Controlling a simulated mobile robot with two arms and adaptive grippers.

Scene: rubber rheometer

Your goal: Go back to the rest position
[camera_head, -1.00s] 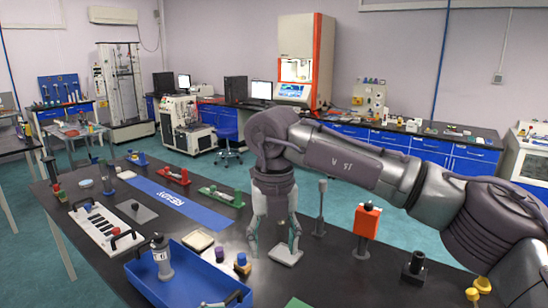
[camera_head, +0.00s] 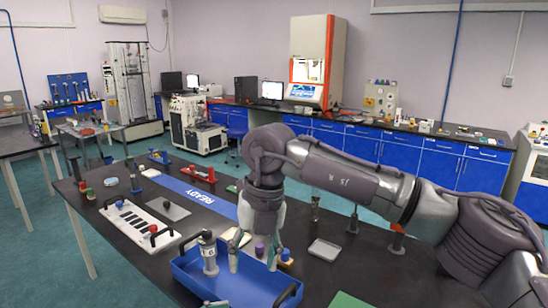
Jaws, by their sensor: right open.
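My right gripper (camera_head: 253,257) points down over the black table, its fingers apart and nothing visible between them. Whether the fingertips touch anything cannot be told. My right arm reaches in from the right and crosses the table's right part.
A grey cylinder with a handle (camera_head: 208,254) stands in the blue tray. A small pale tray (camera_head: 324,250) lies to the right of the gripper. A white rack (camera_head: 142,224) and a blue READY mat (camera_head: 205,196) lie left. The arm hides part of the right side.

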